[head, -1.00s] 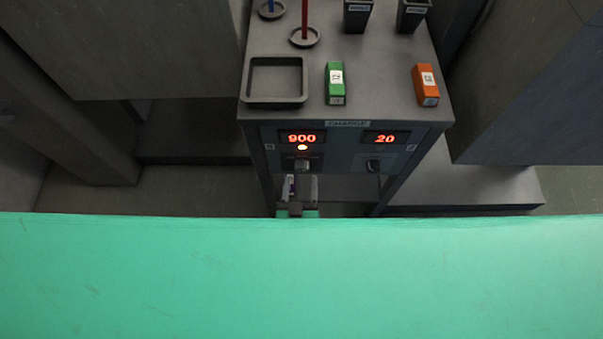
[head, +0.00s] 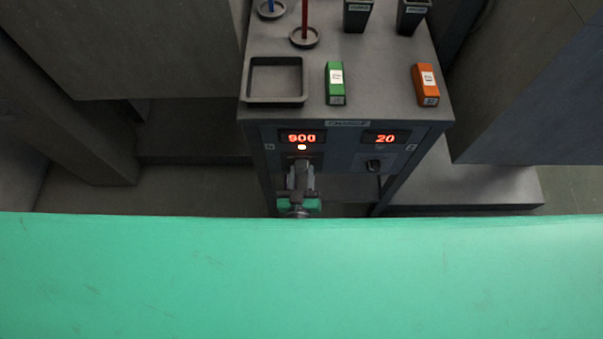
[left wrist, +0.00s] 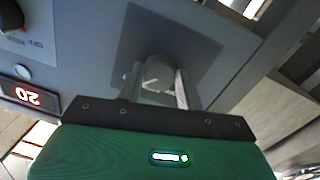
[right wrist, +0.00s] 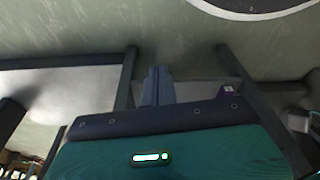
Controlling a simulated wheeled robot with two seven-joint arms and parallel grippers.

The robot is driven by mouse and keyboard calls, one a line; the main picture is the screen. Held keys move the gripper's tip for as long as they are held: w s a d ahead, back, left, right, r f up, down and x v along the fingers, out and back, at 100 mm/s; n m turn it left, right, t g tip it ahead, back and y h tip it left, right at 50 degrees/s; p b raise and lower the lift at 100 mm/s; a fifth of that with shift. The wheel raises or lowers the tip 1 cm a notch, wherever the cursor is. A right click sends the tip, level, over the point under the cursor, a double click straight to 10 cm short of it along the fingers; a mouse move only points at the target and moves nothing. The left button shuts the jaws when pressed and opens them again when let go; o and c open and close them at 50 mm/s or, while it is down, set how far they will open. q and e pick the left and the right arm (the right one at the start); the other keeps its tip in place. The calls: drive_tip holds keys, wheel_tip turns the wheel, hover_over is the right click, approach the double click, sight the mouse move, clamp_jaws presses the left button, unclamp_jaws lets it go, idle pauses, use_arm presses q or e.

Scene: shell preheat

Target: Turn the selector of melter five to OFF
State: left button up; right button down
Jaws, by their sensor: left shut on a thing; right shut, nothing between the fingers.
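The control panel (head: 340,150) has two displays, a left one (head: 302,137) reading 900 and a right one (head: 385,138) reading 20. My left gripper (head: 301,168) is below that lamp, covering the left selector in the head view. In the left wrist view the round grey selector knob (left wrist: 157,74) lies between the fingers of my left gripper (left wrist: 156,88), which is shut on it. The right selector (head: 373,165) is free. My right gripper (right wrist: 157,84) is shut and empty in the right wrist view.
On the cabinet top are an empty tray (head: 275,101), a green block (head: 335,84), an orange block (head: 425,85), a red rod (head: 305,15) and two dark bins (head: 357,15). Cabinet legs (right wrist: 125,78) stand near my right gripper.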

use_arm(q)
drive_tip(key=n, duration=0.3)
drive_tip(key=shift+f+b, duration=0.1)
drive_tip(key=shift+b, duration=0.25)
drive_tip(key=n+b, duration=0.1)
drive_tip(key=n, duration=0.2)
drive_tip(key=shift+d+n, duration=0.1)
drive_tip(key=shift+n, duration=0.7)
drive_tip(key=n+b, duration=0.1)
drive_tip(key=n, duration=0.1)
drive_tip(key=shift+n+t+y, duration=0.3)
drive_tip(key=shift+n, duration=0.1)
drive_tip(key=n+b, duration=0.1)
drive_tip(key=n, duration=0.2)
drive_tip(key=shift+n+b, duration=0.4)
drive_tip(key=shift+n+y+b, duration=0.3)
drive_tip(key=shift+n+b, duration=0.6)
drive_tip(key=shift+n, duration=1.4)
use_arm(e)
wheel_tip(320, 180, up, 14)
drive_tip(key=t, duration=0.1)
drive_tip(key=shift+w+f+t, duration=0.15)
drive_tip(key=shift+w+t, duration=0.1)
drive_tip(key=shift+t, duration=0.05)
